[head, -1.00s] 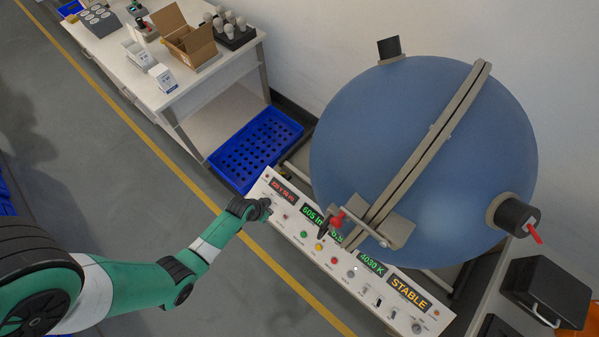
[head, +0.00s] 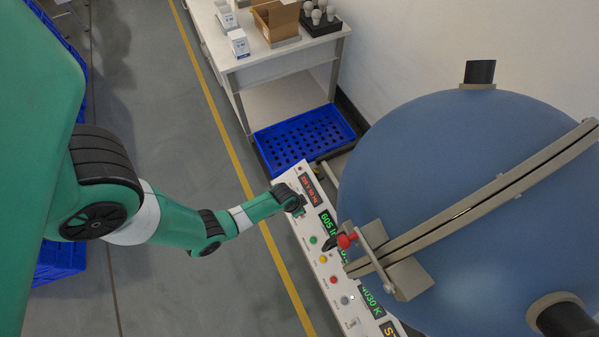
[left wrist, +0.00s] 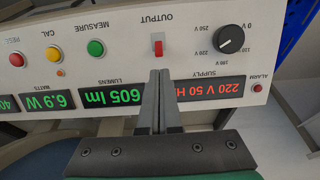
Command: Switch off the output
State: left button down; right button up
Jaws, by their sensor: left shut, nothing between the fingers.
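The output switch (left wrist: 158,47) is a small red rocker under the upside-down label OUTPUT in the left wrist view. It sits on a white control panel (left wrist: 190,55). My left gripper (left wrist: 160,74) is shut and empty, its fingertips just below the switch in the picture; I cannot tell whether they touch the panel. In the head view my left gripper (head: 297,208) is at the panel's far end and hides the switch. The supply display (left wrist: 210,90) reads 220 V 50 Hz, and the lumens display (left wrist: 112,97) reads 605 lm. My right gripper is not in view.
A black supply knob (left wrist: 230,39) and green (left wrist: 95,47) and yellow (left wrist: 54,54) buttons flank the switch. The large blue sphere (head: 440,190) stands beside the panel, with a red-handled latch (head: 346,240). A blue crate (head: 305,135) lies beyond the panel.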

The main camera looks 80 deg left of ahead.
pick_arm(q)
jog(key=b+x, duration=0.1)
jog(key=x, duration=0.1)
jog(key=shift+f, duration=0.4)
jog(key=shift+b+x, duration=0.5)
jog(key=shift+x, duration=0.3)
jog(key=shift+w+a+r, duration=0.1)
jog(key=shift+w, duration=0.05)
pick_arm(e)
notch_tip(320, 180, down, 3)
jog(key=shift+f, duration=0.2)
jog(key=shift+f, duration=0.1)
pick_arm(q)
jog(key=shift+t, duration=0.4)
jog(key=shift+s+t+b, duration=0.2)
jog(key=shift+t+b, duration=0.1)
jog(key=shift+t, duration=0.1)
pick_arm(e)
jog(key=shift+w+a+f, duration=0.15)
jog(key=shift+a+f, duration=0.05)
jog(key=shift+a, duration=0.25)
